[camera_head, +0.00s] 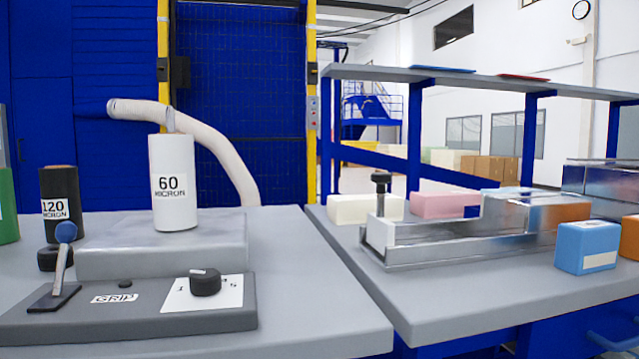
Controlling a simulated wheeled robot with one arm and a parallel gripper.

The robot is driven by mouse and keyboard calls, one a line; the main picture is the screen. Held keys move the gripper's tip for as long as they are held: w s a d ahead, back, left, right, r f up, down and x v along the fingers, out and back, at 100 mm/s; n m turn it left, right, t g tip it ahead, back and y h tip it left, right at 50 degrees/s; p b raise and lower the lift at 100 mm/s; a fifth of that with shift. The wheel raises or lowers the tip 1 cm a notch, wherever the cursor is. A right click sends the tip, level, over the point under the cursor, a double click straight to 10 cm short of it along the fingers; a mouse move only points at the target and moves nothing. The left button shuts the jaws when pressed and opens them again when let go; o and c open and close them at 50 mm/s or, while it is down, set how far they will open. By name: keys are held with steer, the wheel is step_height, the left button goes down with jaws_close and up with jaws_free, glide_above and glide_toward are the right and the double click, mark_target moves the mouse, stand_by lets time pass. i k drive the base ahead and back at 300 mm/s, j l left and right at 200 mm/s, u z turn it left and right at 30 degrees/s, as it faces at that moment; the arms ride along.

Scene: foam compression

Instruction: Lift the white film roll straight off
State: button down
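The white film roll (174,205), labelled "60 MICRON", stands upright on the grey block (130,255) of the machine on the left table. A thin grey pin tip shows just above the roll's top. A black roll (62,200) labelled "120 MICRON" stands to its left, and a green roll (7,210) is cut off at the left edge. My gripper is not in this view.
A lever with a blue knob (66,232) and a black dial (205,282) sit in front of the roll. A pale hose (215,145) curves behind it. The right table (440,305) holds a metal channel (470,248) and several coloured foam blocks. A gap separates the tables.

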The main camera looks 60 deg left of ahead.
mark_target(170, 154)
steer(key=u, duration=2.85)
steer(key=j, duration=0.4)
steer(key=k+j, duration=0.15)
steer(key=j, duration=0.6)
steer(key=k, duration=0.05)
